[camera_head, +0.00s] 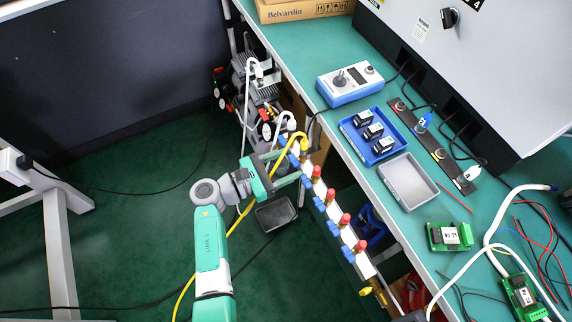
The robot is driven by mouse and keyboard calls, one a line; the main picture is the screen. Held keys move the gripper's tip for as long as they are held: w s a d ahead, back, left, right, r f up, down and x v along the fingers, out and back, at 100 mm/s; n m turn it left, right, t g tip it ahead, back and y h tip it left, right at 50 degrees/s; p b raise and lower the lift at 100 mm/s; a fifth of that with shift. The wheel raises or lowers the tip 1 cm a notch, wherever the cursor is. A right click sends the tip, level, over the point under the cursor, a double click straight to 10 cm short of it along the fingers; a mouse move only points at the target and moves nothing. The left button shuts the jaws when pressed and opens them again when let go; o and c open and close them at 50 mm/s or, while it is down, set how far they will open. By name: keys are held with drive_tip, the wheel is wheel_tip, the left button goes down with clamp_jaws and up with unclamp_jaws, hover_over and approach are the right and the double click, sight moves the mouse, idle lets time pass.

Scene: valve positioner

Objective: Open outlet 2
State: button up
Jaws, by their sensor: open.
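A pale valve manifold (324,205) runs diagonally along the bench's front edge. It carries several red knobs on its right side, such as one near the upper end (316,171) and one below it (331,194). Blue fittings (320,204) line its left side. I cannot read any outlet numbers, so I cannot tell which is outlet 2. My gripper (294,168) is open at the left of the manifold's upper end, its fingers pointing right towards the upper blue fittings. Its fingertips overlap the fittings in view; contact is unclear. Nothing shows held between them.
A yellow hose (232,228) runs from the manifold's top past my arm to the floor. The green bench (310,62) holds a blue-and-white device (350,82), a blue tray (347,131), a grey tray (408,182) and circuit boards. A dark bin (275,214) stands below.

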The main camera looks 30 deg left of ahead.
drive_tip(key=shift+w, duration=0.15)
drive_tip(key=shift+c, duration=0.2)
drive_tip(key=c, duration=0.9)
drive_tip(key=shift+c, duration=0.2)
drive_tip(key=shift+m, duration=0.4)
drive_tip(key=shift+m+b, duration=1.3)
drive_tip(key=shift+m, duration=7.4)
